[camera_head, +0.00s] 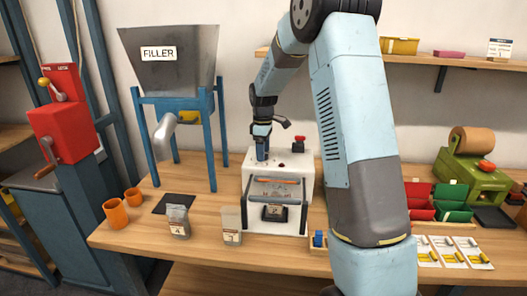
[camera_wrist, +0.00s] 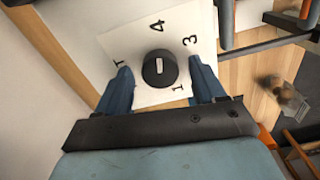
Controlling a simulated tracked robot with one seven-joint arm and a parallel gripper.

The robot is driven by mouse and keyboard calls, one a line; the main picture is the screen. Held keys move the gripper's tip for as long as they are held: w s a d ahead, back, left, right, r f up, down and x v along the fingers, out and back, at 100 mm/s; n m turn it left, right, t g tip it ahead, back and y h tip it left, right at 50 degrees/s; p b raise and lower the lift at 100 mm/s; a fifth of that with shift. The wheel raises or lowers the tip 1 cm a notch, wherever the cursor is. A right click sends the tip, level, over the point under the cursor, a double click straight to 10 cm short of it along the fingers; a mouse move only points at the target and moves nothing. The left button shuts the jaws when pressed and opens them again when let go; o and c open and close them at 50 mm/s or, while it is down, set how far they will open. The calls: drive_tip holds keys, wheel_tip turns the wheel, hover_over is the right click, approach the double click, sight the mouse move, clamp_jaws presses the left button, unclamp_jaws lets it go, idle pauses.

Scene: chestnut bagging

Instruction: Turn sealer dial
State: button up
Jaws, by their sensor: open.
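The sealer (camera_head: 306,178) is a white box on the wooden bench with a red button on top. Its black round dial (camera_wrist: 152,76) has a white pointer line and sits on a white plate (camera_wrist: 135,48) with printed marks; 4, 3 and 1 are readable. In the wrist view my gripper (camera_wrist: 160,72) has its two blue fingers open, one on each side of the dial, with gaps showing between them and it. In the head view my gripper (camera_head: 262,150) points down at the sealer's top left, and the dial is hidden there.
A filler hopper (camera_head: 168,60) on blue legs stands left of the sealer. Small bags (camera_head: 178,222) (camera_head: 232,226) stand in front, with orange cups (camera_head: 115,213) farther left. Red and green bins (camera_head: 452,193) stand right, past my arm.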

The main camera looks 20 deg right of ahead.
drive_tip(key=shift+f, duration=0.1)
drive_tip(key=c, duration=1.1)
